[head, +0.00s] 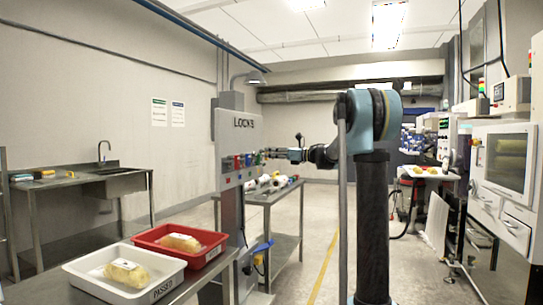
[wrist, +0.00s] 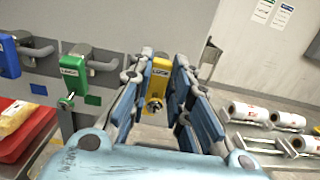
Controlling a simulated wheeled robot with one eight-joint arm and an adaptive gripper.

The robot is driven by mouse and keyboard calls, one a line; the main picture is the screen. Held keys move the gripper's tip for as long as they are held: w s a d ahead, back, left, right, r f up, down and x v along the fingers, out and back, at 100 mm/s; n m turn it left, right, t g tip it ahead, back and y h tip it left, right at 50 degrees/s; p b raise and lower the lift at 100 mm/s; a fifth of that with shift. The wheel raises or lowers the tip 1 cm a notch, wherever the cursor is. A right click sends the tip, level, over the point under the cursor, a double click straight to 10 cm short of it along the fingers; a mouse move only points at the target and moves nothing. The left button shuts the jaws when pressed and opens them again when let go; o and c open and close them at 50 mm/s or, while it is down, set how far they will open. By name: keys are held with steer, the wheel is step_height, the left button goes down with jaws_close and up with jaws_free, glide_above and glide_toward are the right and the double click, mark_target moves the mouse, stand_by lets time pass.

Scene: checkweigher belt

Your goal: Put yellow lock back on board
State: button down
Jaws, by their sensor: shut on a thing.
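The yellow lock (wrist: 161,72) is between the fingers of my gripper (wrist: 158,80) in the wrist view, upright near the right end of the grey LOCKS board (wrist: 110,25). My gripper is shut on it. The fingers partly hide its sides, and I cannot tell whether its shackle is over a peg. A green lock (wrist: 75,68) and a blue lock (wrist: 9,58) hang to its left. In the head view, my gripper (head: 268,154) reaches the right side of the board (head: 228,126); the yellow lock is too small to make out there.
A steel table with white rolls (wrist: 265,117) is right of and below the board. A red tray (head: 160,238) and a white PASSED tray (head: 90,277), each with a wrapped product, stand at the front left. A sink bench (head: 100,180) is by the left wall.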

steer(key=shift+f, duration=0.1)
steer(key=c, duration=1.4)
jaws_free()
steer(key=shift+d, duration=0.1)
